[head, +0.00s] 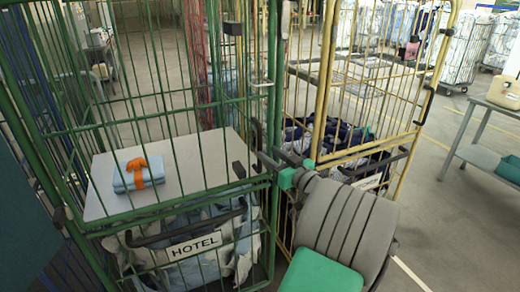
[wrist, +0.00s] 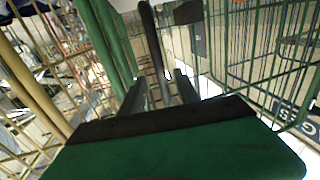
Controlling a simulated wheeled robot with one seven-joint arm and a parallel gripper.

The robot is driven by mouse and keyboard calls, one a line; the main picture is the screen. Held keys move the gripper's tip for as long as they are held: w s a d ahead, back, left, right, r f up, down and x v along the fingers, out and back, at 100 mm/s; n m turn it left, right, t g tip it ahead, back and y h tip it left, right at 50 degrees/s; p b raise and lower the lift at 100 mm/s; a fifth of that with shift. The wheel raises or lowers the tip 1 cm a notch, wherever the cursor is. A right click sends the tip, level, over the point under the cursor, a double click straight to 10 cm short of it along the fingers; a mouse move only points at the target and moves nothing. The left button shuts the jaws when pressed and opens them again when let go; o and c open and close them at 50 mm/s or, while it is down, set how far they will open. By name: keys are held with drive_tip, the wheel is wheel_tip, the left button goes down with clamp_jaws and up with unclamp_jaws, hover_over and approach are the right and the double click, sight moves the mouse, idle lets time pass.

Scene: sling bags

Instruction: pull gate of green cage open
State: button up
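The green cage (head: 188,110) fills the left of the head view, and its barred gate faces me, with a HOTEL sign (head: 193,246) low on it. The gate appears shut. My gripper (head: 268,162) is at the gate's right edge, beside the green post. In the wrist view my gripper (wrist: 161,88) has its two dark fingers apart. A dark bar-like handle (wrist: 150,38) runs between them, with space visible beside it. I cannot tell whether a finger touches it. The green posts (wrist: 108,40) stand just left of the fingers.
A yellow cage (head: 325,90) with dark cloth stands close at the right. Inside the green cage, a blue folded bundle with an orange strap (head: 139,173) lies on a grey shelf (head: 196,163). A table (head: 490,112) stands far right; floor before it is clear.

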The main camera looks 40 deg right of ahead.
sight(261, 149)
drive_tip(key=w+p, duration=0.1)
drive_tip(key=w, duration=0.4)
drive_tip(key=shift+d+r, duration=0.1)
drive_tip(key=shift+d, duration=0.05)
drive_tip(key=shift+w, duration=0.35)
clamp_jaws()
idle(0.9)
